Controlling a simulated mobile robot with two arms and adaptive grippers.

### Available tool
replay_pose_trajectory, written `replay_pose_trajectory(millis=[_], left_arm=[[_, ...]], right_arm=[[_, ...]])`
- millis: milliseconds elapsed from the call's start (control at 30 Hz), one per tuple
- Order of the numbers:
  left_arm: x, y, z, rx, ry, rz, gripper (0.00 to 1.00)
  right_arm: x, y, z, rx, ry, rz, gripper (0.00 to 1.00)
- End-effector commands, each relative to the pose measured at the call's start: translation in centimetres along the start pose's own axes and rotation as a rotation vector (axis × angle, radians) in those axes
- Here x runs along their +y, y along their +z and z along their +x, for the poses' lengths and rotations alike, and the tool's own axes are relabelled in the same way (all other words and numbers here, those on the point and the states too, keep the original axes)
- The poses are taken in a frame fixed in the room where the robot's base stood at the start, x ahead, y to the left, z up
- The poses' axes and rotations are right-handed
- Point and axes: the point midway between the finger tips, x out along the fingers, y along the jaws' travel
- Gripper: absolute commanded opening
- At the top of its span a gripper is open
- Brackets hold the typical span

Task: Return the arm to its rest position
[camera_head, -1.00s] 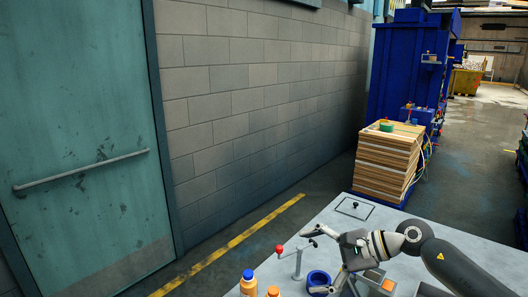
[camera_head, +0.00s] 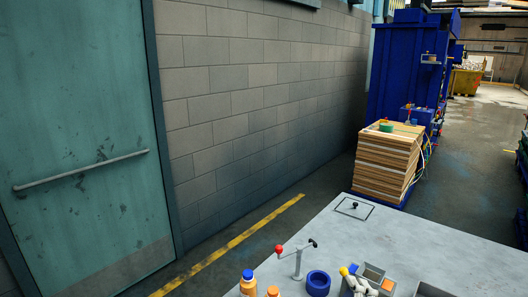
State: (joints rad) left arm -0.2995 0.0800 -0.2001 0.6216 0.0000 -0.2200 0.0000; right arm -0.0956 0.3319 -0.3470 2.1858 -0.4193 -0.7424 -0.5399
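Neither of my grippers nor either arm shows in the head view now. The grey worktable (camera_head: 400,248) fills the lower right of the view. On it, a small metal stand (camera_head: 298,263) has a crossbar with a red ball at one end and a dark tip at the other. A blue ring-like cup (camera_head: 318,282) stands to its right. Grey compartments (camera_head: 373,272) stand farther right, with pale rounded pieces (camera_head: 358,287) at their front, cut off by the lower edge.
Two orange bottles stand at the bottom edge, one with a blue cap (camera_head: 248,284). A yellow ball (camera_head: 344,271) is near the compartments. A black knob (camera_head: 354,205) marks the far table corner. A wooden stack (camera_head: 388,165) stands beyond. The table's middle right is clear.

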Motion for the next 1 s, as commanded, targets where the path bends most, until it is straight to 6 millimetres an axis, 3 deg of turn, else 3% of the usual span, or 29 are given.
replay_pose_trajectory(millis=[100, 300, 500, 633, 700, 867, 1000], left_arm=[[0.0, 0.0, 0.0, 0.000, 0.000, 0.000, 0.40], [0.0, 0.0, 0.0, 0.000, 0.000, 0.000, 0.40], [0.0, 0.0, 0.0, 0.000, 0.000, 0.000, 0.40], [0.0, 0.0, 0.0, -0.001, 0.000, 0.000, 0.40], [0.0, 0.1, 1.3, 0.000, 0.000, 0.000, 0.40], [0.0, 0.5, 2.8, -0.004, 0.000, 0.000, 0.40], [0.1, 0.6, 4.5, -0.004, 0.000, 0.000, 0.40]], right_arm=[[-5.5, 3.9, -3.8, -0.186, -0.192, 0.285, 0.97], [-12.9, 7.6, -11.7, -0.492, -0.450, 0.653, 0.97], [-17.3, 8.8, -19.1, -0.740, -0.620, 0.878, 0.97], [-19.2, 8.8, -23.8, -0.891, -0.711, 0.988, 0.97], [-21.9, 9.8, -22.2, -0.885, -0.709, 0.976, 0.97], [-26.5, 11.5, -20.4, -0.894, -0.718, 0.969, 0.97], [-31.7, 13.4, -18.9, -0.906, -0.730, 0.962, 0.97]])
